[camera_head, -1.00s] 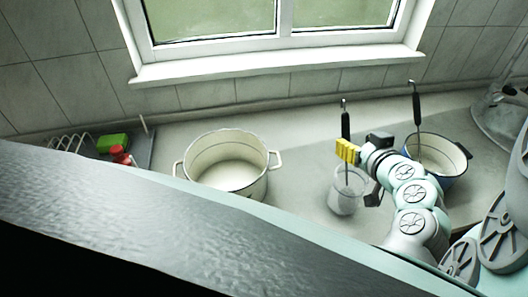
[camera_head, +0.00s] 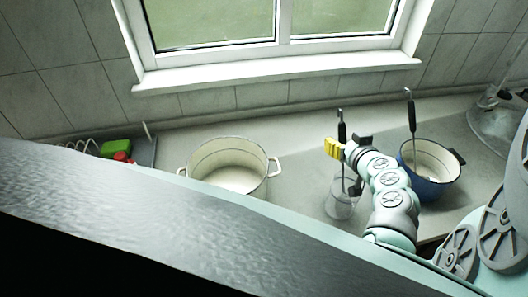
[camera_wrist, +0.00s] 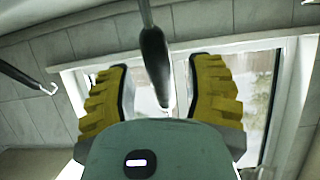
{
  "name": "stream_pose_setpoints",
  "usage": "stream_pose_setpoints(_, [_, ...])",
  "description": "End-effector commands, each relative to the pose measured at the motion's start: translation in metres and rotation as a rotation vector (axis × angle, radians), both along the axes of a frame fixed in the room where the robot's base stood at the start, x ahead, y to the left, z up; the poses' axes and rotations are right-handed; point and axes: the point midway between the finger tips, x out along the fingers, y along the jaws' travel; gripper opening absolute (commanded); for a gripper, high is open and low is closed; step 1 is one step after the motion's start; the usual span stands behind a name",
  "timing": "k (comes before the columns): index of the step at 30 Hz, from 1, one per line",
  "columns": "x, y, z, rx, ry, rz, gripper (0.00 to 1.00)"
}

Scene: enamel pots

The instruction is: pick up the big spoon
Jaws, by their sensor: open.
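A utensil with a long black hooked handle (camera_head: 342,128), which I take to be the big spoon, stands nearly upright in a clear glass jar (camera_head: 341,208). Its lower end in the jar is hard to make out. My gripper (camera_head: 348,145) is at the handle, above the jar. In the wrist view, the black handle (camera_wrist: 155,58) lies between the two yellow ribbed fingers of my gripper (camera_wrist: 158,78), with gaps on both sides. My gripper is open. A second black-handled utensil (camera_head: 410,108) leans in a blue pot (camera_head: 438,188); its handle (camera_wrist: 22,76) shows at the left in the wrist view.
A cream two-handled pot (camera_head: 262,182) stands left of the jar, with clear counter (camera_head: 298,165) between them. A dish rack (camera_head: 80,147) with green and red items is farther left. The tiled wall and window sill (camera_head: 280,70) are behind.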

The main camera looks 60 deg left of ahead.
Motion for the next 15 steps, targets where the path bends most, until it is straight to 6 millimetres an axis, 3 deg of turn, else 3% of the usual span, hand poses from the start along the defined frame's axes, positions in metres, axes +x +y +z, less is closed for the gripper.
stream_pose_setpoints(13, [0.0001,0.0064,-0.0038,-0.002,0.003,0.005,0.56])
stream_pose_setpoints(15, [0.0002,0.0063,-0.0036,-0.002,0.003,0.004,0.49])
